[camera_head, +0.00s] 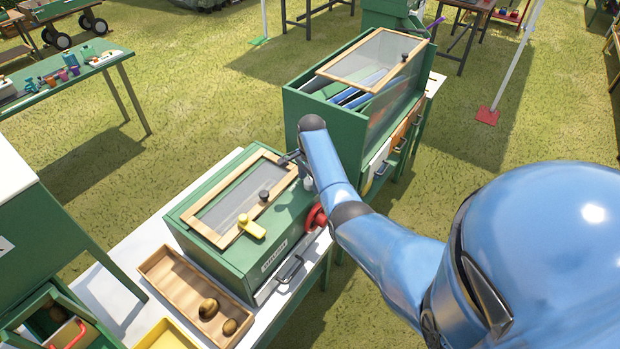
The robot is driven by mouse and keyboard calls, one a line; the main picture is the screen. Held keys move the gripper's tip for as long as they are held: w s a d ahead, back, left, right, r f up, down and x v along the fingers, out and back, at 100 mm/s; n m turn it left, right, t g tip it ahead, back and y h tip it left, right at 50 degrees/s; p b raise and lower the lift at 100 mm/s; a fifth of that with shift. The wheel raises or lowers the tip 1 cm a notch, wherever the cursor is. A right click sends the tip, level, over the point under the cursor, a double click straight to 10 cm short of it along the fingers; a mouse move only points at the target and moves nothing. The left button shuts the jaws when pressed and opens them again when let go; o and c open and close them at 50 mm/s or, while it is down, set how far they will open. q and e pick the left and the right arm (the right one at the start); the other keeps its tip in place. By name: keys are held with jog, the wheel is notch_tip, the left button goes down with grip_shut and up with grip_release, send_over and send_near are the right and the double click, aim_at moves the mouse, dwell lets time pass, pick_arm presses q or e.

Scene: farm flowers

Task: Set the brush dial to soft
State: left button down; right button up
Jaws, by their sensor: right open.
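A green box machine (262,257) with a wood-framed mesh lid stands on the white-topped table. A yellow pointer knob (251,227) sits at the near edge of its top; it looks like the dial, but no soft mark is readable. A red round wheel (316,217) is on the machine's right side, partly behind my arm. My right gripper (295,162) is small and dark in this view, over the machine's far right corner. It is open and apart from the yellow knob. A small pale knob (308,184) shows just below it. My left gripper is out of view.
A wooden tray (168,268) with brown bulbs lies left of the machine, a yellow tray (165,336) nearer. A taller green cabinet (300,105) with a framed lid stands behind. Grass lies around.

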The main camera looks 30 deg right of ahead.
jog(key=c, duration=1.1)
jog(key=shift+o, duration=0.2)
jog(key=shift+n, duration=0.3)
jog(key=n, duration=0.8)
jog(key=shift+d+n, duration=0.1)
jog(key=shift+n, duration=0.3)
jog(key=n, duration=0.4)
jog(key=shift+r+n, duration=0.1)
jog(key=shift+n, duration=2.2)
